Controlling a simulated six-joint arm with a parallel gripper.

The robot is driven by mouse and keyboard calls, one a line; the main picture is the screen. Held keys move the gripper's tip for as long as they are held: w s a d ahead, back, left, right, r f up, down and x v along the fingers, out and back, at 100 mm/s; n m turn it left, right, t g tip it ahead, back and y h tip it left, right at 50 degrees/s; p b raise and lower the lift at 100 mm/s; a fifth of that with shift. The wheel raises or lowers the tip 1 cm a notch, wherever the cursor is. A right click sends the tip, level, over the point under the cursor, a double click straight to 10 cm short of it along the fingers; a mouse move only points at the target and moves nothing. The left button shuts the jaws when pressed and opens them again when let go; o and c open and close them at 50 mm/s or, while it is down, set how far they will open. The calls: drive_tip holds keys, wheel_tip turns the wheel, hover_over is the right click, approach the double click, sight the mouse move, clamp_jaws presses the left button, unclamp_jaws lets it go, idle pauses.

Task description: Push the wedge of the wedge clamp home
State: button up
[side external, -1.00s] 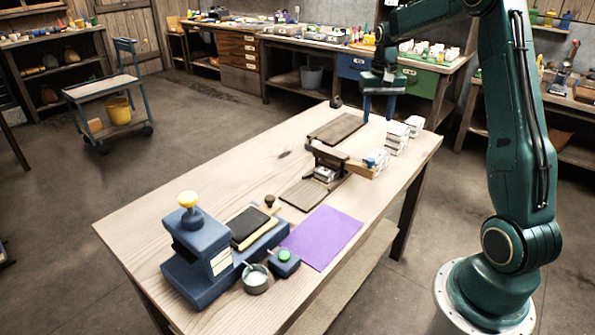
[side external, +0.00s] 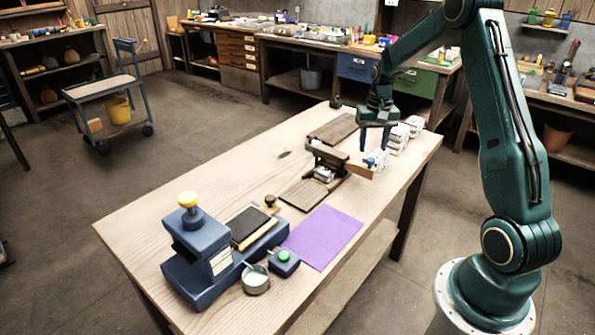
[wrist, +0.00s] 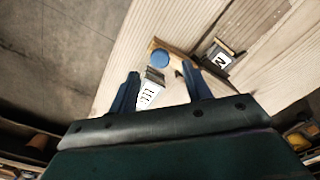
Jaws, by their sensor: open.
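The wedge clamp (side external: 326,153) is a dark wooden frame across two boards in the middle of the bench, with a small white-faced block in it. A light wooden bar, apparently the wedge (side external: 361,171), sticks out from its right side. In the wrist view the wedge (wrist: 181,53) runs from a blue round knob (wrist: 160,57) toward the clamp. My gripper (side external: 375,148) is open and empty, pointing down over the wedge's outer end. In the wrist view the knob shows just beyond the space between my fingertips (wrist: 160,72). I cannot tell whether they touch it.
White lettered blocks (side external: 398,137) stand in a row close behind the wedge's outer end. One (wrist: 150,90) shows between my fingers in the wrist view. A purple sheet (side external: 323,236) and a blue press (side external: 195,262) lie toward the front. The bench's left part is clear.

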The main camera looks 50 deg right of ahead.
sight(371, 159)
drive_tip(key=shift+f, duration=2.2)
clamp_jaws()
